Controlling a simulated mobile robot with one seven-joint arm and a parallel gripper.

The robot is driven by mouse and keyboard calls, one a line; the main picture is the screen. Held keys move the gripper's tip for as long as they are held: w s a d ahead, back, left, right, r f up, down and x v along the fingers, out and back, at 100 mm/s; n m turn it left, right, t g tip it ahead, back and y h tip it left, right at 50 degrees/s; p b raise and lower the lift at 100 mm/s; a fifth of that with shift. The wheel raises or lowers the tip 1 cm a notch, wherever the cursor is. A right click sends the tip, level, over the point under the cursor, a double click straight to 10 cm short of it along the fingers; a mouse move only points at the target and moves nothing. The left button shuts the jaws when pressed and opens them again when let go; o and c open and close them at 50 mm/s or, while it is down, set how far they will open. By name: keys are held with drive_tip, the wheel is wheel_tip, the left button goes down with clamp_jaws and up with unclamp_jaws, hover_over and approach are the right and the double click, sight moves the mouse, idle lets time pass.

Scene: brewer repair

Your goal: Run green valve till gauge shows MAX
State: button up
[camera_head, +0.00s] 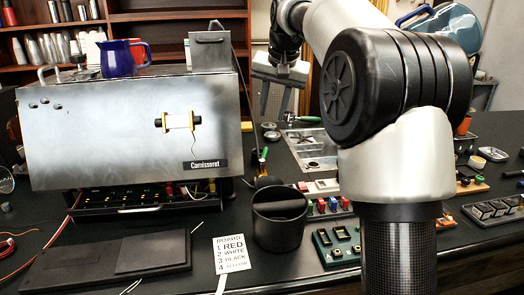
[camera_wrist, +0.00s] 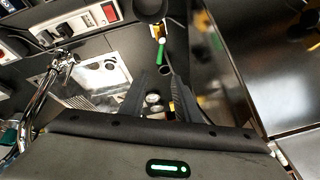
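A small green handle (camera_wrist: 161,48), likely the green valve, shows in the wrist view above my fingertips, beside a dark round part. In the head view a small green piece (camera_head: 264,152) stands at the right side of the steel brewer (camera_head: 110,125). My gripper (camera_head: 276,108) hangs fingers-down, right of the brewer and above the table. In the wrist view my gripper (camera_wrist: 158,82) has its two dark fingers apart with nothing held between them. The green handle lies beyond the fingertips, apart from them. I cannot make out a gauge or its reading.
A black bin (camera_head: 279,228), a card listing colours (camera_head: 232,255) and a flat black panel (camera_head: 105,262) lie in front of the brewer. A blue jug (camera_head: 122,58) stands on top. Switch boards (camera_head: 325,203) and a metal drip plate (camera_head: 312,150) are to the right.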

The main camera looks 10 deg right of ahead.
sight(265, 151)
drive_tip(key=b+x, duration=0.3)
drive_tip(key=x, duration=1.3)
drive_tip(key=shift+f, duration=0.3)
clamp_jaws()
